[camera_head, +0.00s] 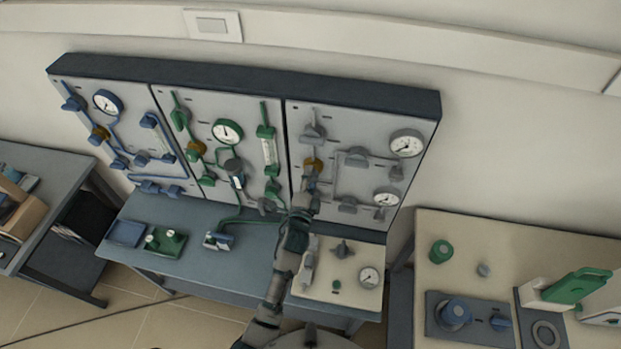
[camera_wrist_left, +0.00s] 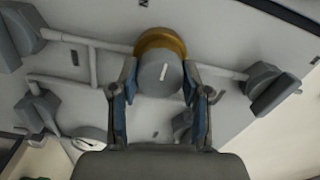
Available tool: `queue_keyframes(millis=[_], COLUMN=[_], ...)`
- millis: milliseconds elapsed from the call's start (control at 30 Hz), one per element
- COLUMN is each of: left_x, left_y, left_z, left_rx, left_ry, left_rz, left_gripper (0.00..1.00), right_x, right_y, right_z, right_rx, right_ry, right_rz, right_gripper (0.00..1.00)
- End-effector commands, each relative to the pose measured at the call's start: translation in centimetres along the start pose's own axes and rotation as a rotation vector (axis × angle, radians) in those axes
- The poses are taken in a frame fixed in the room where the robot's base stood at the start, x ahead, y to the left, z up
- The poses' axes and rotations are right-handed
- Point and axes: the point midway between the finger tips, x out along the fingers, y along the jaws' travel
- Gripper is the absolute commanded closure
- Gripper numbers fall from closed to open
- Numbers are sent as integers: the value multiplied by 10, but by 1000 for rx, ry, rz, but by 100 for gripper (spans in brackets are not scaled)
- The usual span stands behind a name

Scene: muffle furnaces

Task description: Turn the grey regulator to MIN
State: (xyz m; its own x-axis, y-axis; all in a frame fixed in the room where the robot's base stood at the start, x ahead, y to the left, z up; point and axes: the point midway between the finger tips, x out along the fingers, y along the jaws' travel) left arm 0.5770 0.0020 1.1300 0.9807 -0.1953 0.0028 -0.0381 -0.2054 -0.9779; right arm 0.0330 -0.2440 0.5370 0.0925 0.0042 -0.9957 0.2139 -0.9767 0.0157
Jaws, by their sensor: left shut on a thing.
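The grey regulator (camera_wrist_left: 160,76) is a round grey knob with a white pointer line and a brass collar (camera_wrist_left: 160,42) behind it. It sits on the right-hand grey panel (camera_head: 345,125). My left gripper (camera_wrist_left: 160,88) is shut on the knob, one finger on each side, in the left wrist view. The white line leans slightly right of straight up there. In the head view my left gripper (camera_head: 309,186) reaches up to the panel just below the brass collar (camera_head: 313,164) and hides most of the knob. My right gripper is not in view.
Grey valve handles (camera_wrist_left: 272,88) and pipes surround the knob on the panel. Pressure gauges (camera_head: 406,144) are at the panel's right. Green and blue panels stand to the left. A pale box with a gauge (camera_head: 369,277) lies on the bench below. A cream table (camera_head: 520,245) stands right.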

Motion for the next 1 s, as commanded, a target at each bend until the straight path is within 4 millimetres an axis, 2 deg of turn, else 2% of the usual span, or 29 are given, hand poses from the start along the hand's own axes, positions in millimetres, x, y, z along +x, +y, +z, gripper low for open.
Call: queue_keyframes(millis=[167, 200, 300, 667, 767, 1000], left_x=[0, 0, 0, -4, -16, -69], left_y=[4, 4, 4, 1, 2, 4], left_z=[1, 1, 1, 0, 0, 1], left_rx=[-3, -2, -2, 0, 0, -1], left_ry=[-2, -2, -2, -1, -2, -2], left_rz=[8, 8, 8, 3, 4, 8], left_gripper=[88, 51, 28, 28, 28, 28], right_x=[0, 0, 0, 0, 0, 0], right_y=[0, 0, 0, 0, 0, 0], right_z=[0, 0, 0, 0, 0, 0], right_rx=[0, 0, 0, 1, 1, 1], right_ry=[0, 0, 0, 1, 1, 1], right_rz=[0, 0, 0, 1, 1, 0], right_gripper=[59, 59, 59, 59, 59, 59])
